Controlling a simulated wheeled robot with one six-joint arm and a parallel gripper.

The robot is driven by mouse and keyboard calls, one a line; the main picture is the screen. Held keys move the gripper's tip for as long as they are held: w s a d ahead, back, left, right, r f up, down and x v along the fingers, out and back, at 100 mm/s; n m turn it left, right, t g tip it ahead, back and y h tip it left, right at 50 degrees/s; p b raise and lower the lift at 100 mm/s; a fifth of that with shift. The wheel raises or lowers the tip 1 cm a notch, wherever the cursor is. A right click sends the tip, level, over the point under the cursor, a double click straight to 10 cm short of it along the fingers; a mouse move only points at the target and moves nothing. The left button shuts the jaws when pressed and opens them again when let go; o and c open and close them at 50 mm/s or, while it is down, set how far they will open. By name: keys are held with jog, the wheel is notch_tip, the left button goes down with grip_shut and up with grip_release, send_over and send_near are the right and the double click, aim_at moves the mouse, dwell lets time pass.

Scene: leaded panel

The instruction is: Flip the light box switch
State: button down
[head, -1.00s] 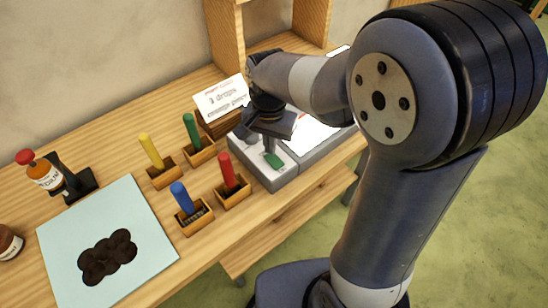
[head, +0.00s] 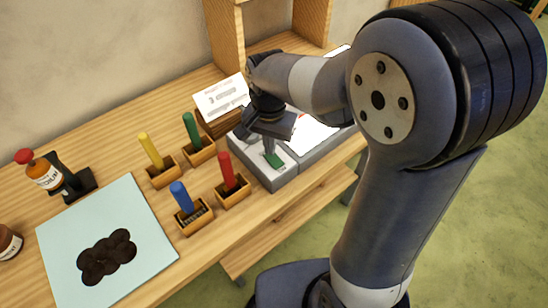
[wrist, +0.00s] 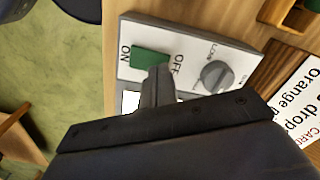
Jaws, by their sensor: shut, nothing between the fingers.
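The light box (head: 290,182) is a grey box with a lit white top, at the right end of the wooden bench. Its switch is a green rocker (head: 273,160) on the grey control panel. In the wrist view the green switch (wrist: 150,57) lies between the printed words ON at left and OFF at right. My gripper (wrist: 157,72) is shut and empty, its fingertips at the OFF side of the switch. I cannot tell whether they touch it. In the head view my gripper (head: 266,148) is over the panel, and my arm covers part of the box.
A grey knob (wrist: 216,75) sits beside the switch on the panel. A card (head: 221,96) in a wooden holder stands behind. Red (head: 228,172), blue (head: 182,197), green (head: 191,128) and yellow (head: 151,149) sticks stand in wooden blocks left of the box. A pale mat (head: 60,235) lies further left.

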jog(key=shift+f+b, duration=0.45)
jog(key=shift+f, duration=0.3)
jog(key=shift+r, duration=0.15)
notch_tip(320, 180, up, 7)
jog(key=p, duration=0.6)
dwell(0.3)
jog(key=shift+f, duration=0.2)
notch_tip(320, 180, down, 7)
jog(key=b, duration=0.6)
jog(key=shift+r, duration=0.2)
